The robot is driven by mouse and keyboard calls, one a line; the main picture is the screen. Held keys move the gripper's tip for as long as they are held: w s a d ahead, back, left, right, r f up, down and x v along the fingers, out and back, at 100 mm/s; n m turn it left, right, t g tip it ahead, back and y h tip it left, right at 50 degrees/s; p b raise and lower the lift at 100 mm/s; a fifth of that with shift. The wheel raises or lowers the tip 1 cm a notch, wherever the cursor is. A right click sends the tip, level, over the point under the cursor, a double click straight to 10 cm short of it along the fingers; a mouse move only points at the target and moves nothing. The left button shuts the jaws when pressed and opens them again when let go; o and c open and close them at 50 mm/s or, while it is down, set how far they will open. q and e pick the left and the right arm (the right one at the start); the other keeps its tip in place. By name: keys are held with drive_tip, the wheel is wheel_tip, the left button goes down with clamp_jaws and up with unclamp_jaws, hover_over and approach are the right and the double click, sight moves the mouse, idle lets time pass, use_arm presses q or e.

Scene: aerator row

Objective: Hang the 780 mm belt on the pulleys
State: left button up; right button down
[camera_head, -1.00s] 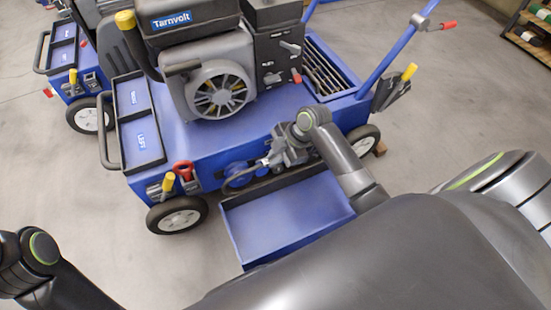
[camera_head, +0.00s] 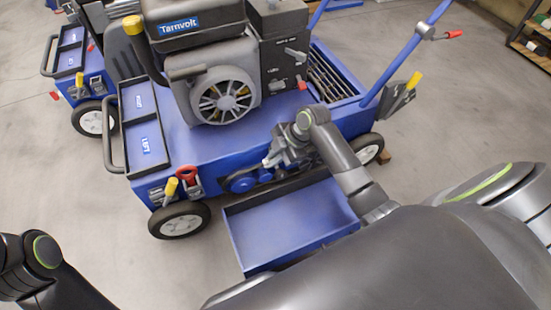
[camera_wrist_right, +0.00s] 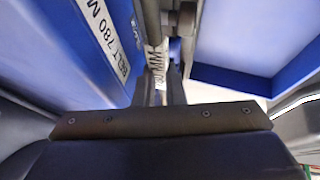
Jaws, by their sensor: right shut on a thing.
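My right gripper (camera_head: 272,160) is at the front side of the blue cart, just above and right of the blue pulleys (camera_head: 242,183). Its jaws are shut on a narrow strip, which I take to be the belt (camera_wrist_right: 156,62); lettering shows on it in the right wrist view. The belt's loop cannot be made out in the head view, so I cannot tell how it lies on the pulleys. A white label reading "BELT 780 M" (camera_wrist_right: 105,38) is on the blue panel left of the jaws. My left gripper is out of view; only its arm shows.
An open blue tray (camera_head: 285,232) juts out below the pulleys. Yellow and red handles (camera_head: 180,182) stand left of them, above a wheel (camera_head: 179,220). The engine (camera_head: 215,85) sits on top of the cart (camera_head: 175,140).

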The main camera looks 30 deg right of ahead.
drive_tip(key=shift+w, duration=0.3)
drive_tip(key=shift+f, duration=0.4)
idle(0.6)
drive_tip(key=c, duration=1.4)
unclamp_jaws()
drive_tip(key=shift+c, duration=0.2)
drive_tip(key=shift+d+r, duration=0.1)
drive_tip(key=shift+r, duration=0.2)
drive_tip(key=p+v, duration=0.8)
drive_tip(key=v, duration=0.9)
drive_tip(key=shift+s+f+p, duration=0.15)
drive_tip(key=shift+s+p, duration=0.05)
drive_tip(key=shift+p, duration=0.2)
drive_tip(key=shift+w, duration=0.1)
